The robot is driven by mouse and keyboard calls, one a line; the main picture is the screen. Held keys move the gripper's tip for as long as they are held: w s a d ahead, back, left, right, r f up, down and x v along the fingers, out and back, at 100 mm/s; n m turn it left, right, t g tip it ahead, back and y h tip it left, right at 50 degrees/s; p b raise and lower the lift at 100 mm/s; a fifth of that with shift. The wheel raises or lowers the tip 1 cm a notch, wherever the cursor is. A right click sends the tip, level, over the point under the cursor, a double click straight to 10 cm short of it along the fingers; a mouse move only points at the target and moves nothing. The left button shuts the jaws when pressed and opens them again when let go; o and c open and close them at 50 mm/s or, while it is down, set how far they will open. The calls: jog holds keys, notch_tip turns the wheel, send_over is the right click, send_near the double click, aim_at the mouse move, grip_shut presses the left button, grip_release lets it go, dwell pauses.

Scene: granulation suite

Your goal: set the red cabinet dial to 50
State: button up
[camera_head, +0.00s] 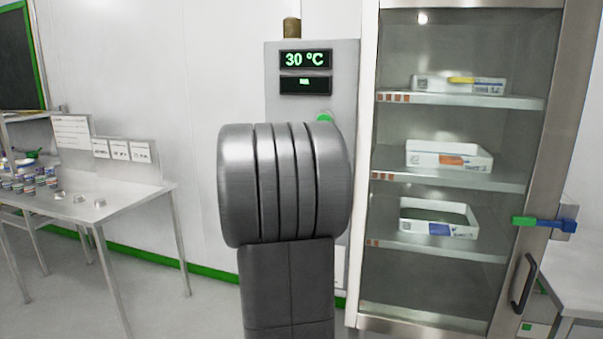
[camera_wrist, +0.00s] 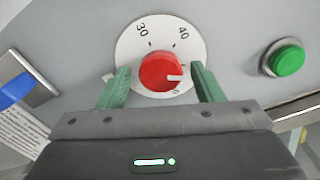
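The red dial (camera_wrist: 160,70) sits on a round white scale plate (camera_wrist: 128,48) in the wrist view. The scale shows 30 at upper left and 40 at upper right; another numeral at lower right is partly hidden. The dial's white mark points right, below the 40. My gripper (camera_wrist: 160,75) is open, one green finger on each side of the dial, with visible gaps. In the head view my arm hides the dial. The control panel (camera_head: 272,110) shows 30 °C on its display (camera_head: 305,59).
A green button (camera_wrist: 287,59) is right of the dial. A blue part (camera_wrist: 14,92) on a metal plate is at left. The glass cabinet (camera_head: 440,55) with trays stands right of the panel, with a blue-and-green latch (camera_head: 540,222). A white table (camera_head: 125,195) is at left.

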jog(key=v, duration=1.3)
jog(key=shift+s, duration=0.35)
jog(key=shift+a, duration=0.15)
jog(key=x, duration=1.3)
jog(key=shift+w, duration=0.4)
jog(key=shift+s, duration=0.1)
jog(key=n+p, duration=0.5)
jog(key=n, duration=0.1)
jog(key=n+p, duration=0.6)
jog(key=n, duration=0.1)
jog(key=n+p, duration=0.5)
jog(key=n, duration=0.1)
jog(key=shift+r+n, duration=0.25)
jog(key=shift+n, duration=0.05)
dwell(0.5)
dwell(0.5)
